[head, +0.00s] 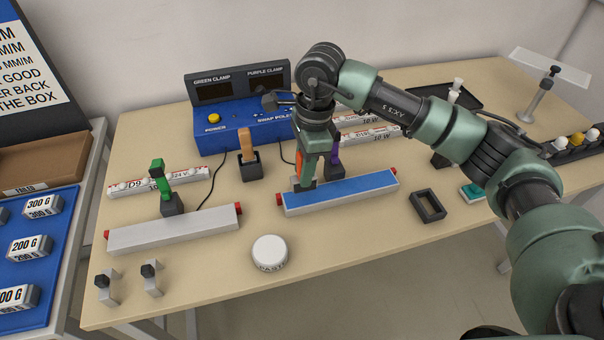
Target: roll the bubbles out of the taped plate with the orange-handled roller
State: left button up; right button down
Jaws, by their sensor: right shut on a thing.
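The taped plate (350,188) is a long bar with a blue top and red ends, lying right of the table's middle. My right gripper (306,172) points down over the plate's left part. It is shut on the orange-handled roller, whose orange handle (298,160) shows between and beside the fingers. The roller's working end is mostly hidden by the gripper, so I cannot tell whether it touches the blue surface. No bubbles can be made out at this size. My left gripper is not in view.
An empty dark square frame (428,205) lies right of the plate. A purple-handled tool (335,152) stands close behind the gripper.

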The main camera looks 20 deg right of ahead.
jog(key=shift+d+r, duration=0.15)
jog(key=shift+r, duration=0.5)
jog(key=shift+r+p, duration=0.5)
jog(key=shift+r, duration=0.3)
jog(key=shift+r+p, duration=0.5)
jog(key=shift+r, duration=0.6)
